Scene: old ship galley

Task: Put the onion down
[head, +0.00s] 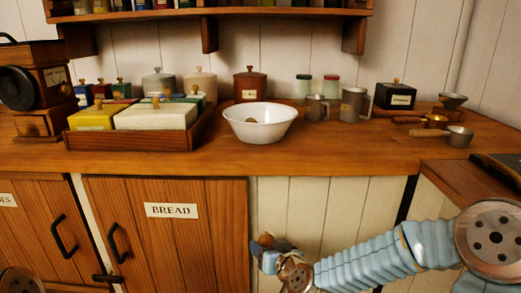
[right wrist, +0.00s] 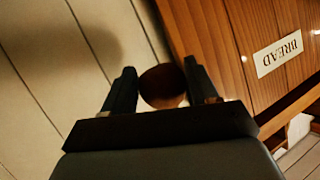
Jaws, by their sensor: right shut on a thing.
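My right gripper (head: 266,243) is low in front of the white panelled counter front, below the worktop. In the right wrist view, its two dark fingers (right wrist: 162,88) are shut on a round brown onion (right wrist: 162,86), one finger on each side. In the head view the onion cannot be made out clearly at the gripper. My left gripper does not show in the head view.
A white bowl (head: 260,125) with a small brownish item inside stands on the wooden worktop (head: 330,150). A wooden tray (head: 132,140) of boxes is to its left. Metal mugs (head: 354,104) and a scoop (head: 459,137) are to its right. The BREAD door (head: 170,240) is beside my right gripper.

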